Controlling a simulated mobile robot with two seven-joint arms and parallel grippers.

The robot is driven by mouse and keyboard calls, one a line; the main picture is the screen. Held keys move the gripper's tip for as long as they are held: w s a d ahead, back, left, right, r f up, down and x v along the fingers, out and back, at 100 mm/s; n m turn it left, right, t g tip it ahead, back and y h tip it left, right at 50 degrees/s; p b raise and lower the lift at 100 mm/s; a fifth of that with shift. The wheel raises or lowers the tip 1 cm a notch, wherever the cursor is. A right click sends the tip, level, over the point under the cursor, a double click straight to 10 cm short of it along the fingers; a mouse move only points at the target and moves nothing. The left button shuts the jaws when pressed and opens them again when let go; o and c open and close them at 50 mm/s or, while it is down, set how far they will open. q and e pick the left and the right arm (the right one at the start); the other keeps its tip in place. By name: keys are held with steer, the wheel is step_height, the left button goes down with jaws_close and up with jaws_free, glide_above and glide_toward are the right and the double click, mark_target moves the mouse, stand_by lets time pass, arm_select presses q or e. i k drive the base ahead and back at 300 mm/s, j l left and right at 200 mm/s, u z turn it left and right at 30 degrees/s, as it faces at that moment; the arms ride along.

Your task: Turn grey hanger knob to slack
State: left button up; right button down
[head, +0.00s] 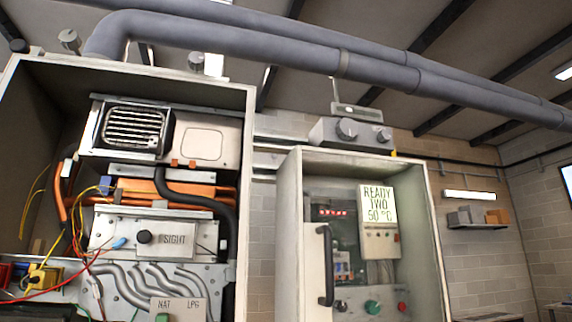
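No knob in view shows a readable hanger or slack label, so I cannot tell which is the grey hanger knob. Near the large grey pipe (240,45) at upper left, a round grey knob (69,40) and a second grey knob (196,62) stand above the left cabinet. On top of the right cabinet, a grey box (330,134) carries a larger dark grey knob (346,129) and a smaller knob (383,135). Neither of my grippers is in view.
The open left cabinet (249,150) holds wiring, pipes and a black knob (144,237) on the SIGHT plate (178,240). A shelf (478,226) is on the far wall.

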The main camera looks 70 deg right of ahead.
mark_target(384, 136)
steer(key=z, duration=2.7)
steer(key=l+u, duration=0.1)
steer(key=u, duration=0.5)
steer(key=i+l+u, duration=0.1)
steer(key=l+u, duration=0.4)
steer(key=l, duration=0.55)
steer(key=l+u, duration=0.45)
steer(key=l, duration=0.65)
steer(key=k, duration=0.05)
